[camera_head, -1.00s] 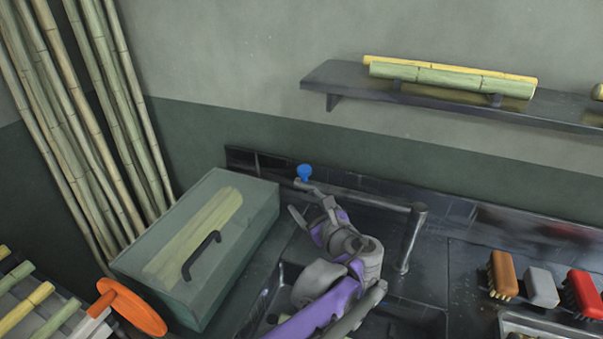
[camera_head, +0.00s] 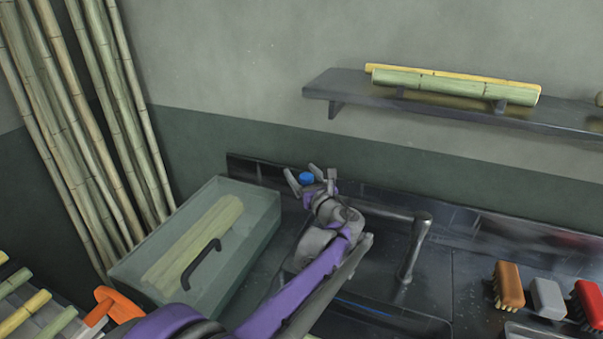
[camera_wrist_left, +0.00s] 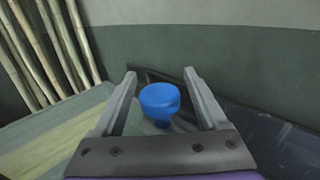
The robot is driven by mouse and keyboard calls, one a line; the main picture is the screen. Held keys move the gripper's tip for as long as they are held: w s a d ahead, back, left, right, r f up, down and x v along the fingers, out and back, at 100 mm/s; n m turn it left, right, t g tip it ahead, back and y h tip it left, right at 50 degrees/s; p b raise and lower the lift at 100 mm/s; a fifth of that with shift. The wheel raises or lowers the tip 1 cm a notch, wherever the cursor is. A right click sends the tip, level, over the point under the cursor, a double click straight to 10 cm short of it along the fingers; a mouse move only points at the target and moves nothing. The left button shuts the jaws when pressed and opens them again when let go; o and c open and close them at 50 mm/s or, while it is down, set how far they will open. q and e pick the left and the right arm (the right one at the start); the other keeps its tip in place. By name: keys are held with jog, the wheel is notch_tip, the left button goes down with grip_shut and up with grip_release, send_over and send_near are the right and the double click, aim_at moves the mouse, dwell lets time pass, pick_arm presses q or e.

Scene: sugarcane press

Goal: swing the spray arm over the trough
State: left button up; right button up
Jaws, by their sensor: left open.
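The spray arm (camera_head: 385,212) is a dark metal pipe that runs left from an upright post (camera_head: 414,250) at the back of the counter. Its blue knob (camera_head: 306,178) sits at the left end. My left gripper (camera_head: 306,175) is open, with its fingers on either side of the blue knob. In the left wrist view the blue knob (camera_wrist_left: 160,101) shows between the two spread fingers, with gaps to both. The trough (camera_head: 395,318) is a dark sunken basin at the front, partly hidden by my left arm. My right gripper is not in view.
A green box with a clear lid and dark handle (camera_head: 201,263) stands left of my arm. Brushes (camera_head: 508,284) lie at the right. A shelf with cane (camera_head: 455,84) hangs above. Tall canes (camera_head: 75,130) lean in the left corner. An orange thing (camera_head: 118,305) is at lower left.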

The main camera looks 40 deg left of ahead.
pick_arm(q)
jog(key=shift+w+a, duration=0.1)
jog(key=shift+a, duration=0.1)
grip_shut()
dwell(0.3)
dwell(1.1)
